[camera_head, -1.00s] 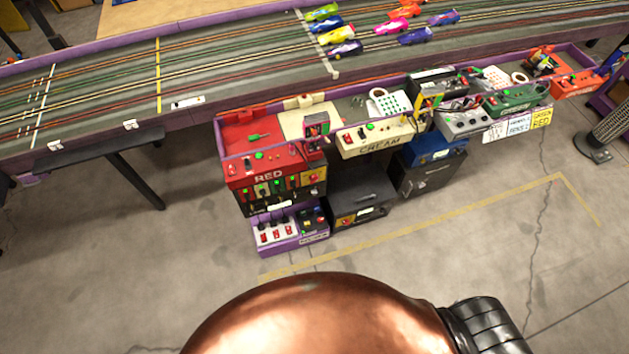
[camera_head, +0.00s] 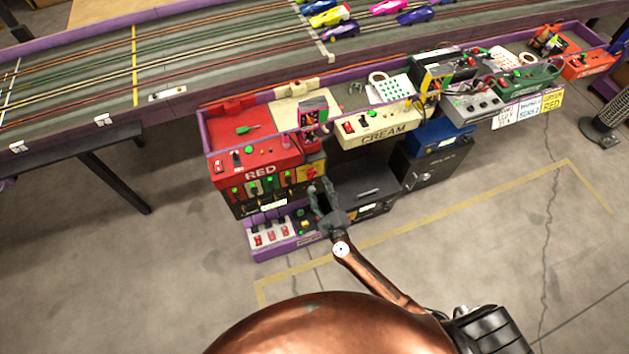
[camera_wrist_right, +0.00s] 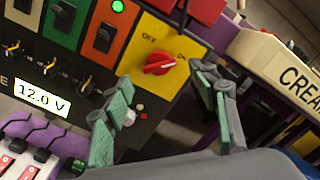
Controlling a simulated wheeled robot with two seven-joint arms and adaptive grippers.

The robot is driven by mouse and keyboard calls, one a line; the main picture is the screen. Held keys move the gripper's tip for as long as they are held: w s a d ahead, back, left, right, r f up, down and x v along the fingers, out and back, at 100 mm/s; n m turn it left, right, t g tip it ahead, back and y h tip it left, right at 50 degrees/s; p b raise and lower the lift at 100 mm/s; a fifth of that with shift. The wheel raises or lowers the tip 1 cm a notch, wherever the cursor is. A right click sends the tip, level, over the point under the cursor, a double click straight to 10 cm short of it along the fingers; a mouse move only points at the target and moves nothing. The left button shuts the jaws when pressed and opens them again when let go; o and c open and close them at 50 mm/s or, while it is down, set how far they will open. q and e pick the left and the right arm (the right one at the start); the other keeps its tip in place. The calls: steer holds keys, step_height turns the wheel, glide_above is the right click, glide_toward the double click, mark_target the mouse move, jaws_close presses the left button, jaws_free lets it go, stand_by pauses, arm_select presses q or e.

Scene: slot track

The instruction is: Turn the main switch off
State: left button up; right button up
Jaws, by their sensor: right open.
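The main switch is a red rotary knob (camera_wrist_right: 160,64) on a yellow plate (camera_wrist_right: 146,83) marked OFF at the upper left and ON at the right. Its handle lies nearly level, with a light mark at its right end towards ON. In the head view the yellow plate (camera_head: 311,172) is at the right end of the red station's front. My right gripper (camera_head: 320,188) is open and empty just in front of the plate. In the right wrist view its fingers (camera_wrist_right: 163,78) stand apart below and either side of the knob, apparently not touching it. My left gripper is out of view.
Left of the plate are several small switches with green lights and a 12.0 V display (camera_wrist_right: 42,101). A purple tray with white-and-red switches (camera_head: 270,235) sits below. The cream station (camera_head: 378,132) and a dark box (camera_head: 365,180) are to the right. The floor in front is clear.

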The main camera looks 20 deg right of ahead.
mark_target(312, 174)
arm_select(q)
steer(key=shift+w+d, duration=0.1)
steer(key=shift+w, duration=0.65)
arm_select(e)
steer(key=shift+w+a+f, duration=0.1)
steer(key=shift+w, duration=1.9)
steer(key=shift+c, duration=0.5)
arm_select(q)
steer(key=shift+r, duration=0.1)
arm_select(e)
steer(key=c, duration=1.1)
steer(key=shift+o, duration=0.2)
